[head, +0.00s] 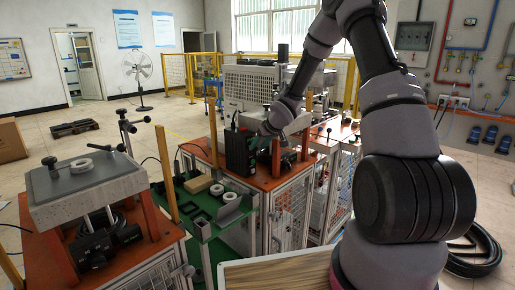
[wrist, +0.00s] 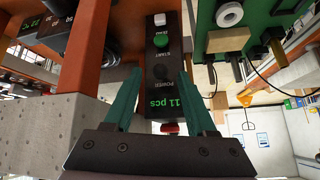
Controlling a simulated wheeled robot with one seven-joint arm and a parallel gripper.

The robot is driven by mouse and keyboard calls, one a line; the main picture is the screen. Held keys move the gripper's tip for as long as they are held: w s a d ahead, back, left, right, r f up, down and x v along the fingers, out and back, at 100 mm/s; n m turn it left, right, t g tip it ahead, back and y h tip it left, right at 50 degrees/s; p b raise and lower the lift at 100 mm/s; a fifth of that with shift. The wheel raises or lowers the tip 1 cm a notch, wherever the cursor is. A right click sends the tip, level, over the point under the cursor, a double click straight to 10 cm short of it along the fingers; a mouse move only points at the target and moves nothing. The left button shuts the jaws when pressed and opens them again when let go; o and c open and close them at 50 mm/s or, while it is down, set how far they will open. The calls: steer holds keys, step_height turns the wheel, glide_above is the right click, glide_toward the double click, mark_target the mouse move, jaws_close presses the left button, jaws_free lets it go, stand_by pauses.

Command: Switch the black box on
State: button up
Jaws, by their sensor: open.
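A narrow black box (wrist: 160,88) fills the middle of the wrist view. Its face carries a white button (wrist: 160,19), a green button (wrist: 161,41) by the word START, and a round black knob (wrist: 161,72) by the word POWER. A lit green display on it reads "11 pcs", and a red part (wrist: 170,128) shows beyond the display. My gripper (wrist: 158,72) is open, with its teal fingers on either side of the knob in the picture. Nothing is between them; contact with the box cannot be told. In the head view a tall black box (head: 238,151) stands beside my lowered wrist.
Another black unit with a green temperature readout (wrist: 52,28) lies left in the wrist view, near an orange post. A green table (head: 199,226) with white rings stands in front of the orange bench. A grey-topped station (head: 85,185) stands at left. Open floor lies behind.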

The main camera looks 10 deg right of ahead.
steer(key=v, duration=0.9)
steer(key=s+d+r+m+h, duration=0.2)
steer(key=s+d+r, duration=0.1)
steer(key=s+r, duration=0.5)
steer(key=s+d+r+m+h, duration=0.2)
steer(key=s+d+r+h, duration=0.1)
steer(key=s+r, duration=0.5)
steer(key=s+a+r+m+y, duration=0.1)
steer(key=s+r, duration=0.3)
steer(key=s, duration=0.5)
steer(key=s+a+r+m+y, duration=0.2)
steer(key=s+r+m, duration=0.1)
steer(key=s, duration=0.6)
steer(key=shift+s+r+y, duration=0.3)
steer(key=shift+r, duration=0.15)
steer(key=shift+a, duration=0.1)
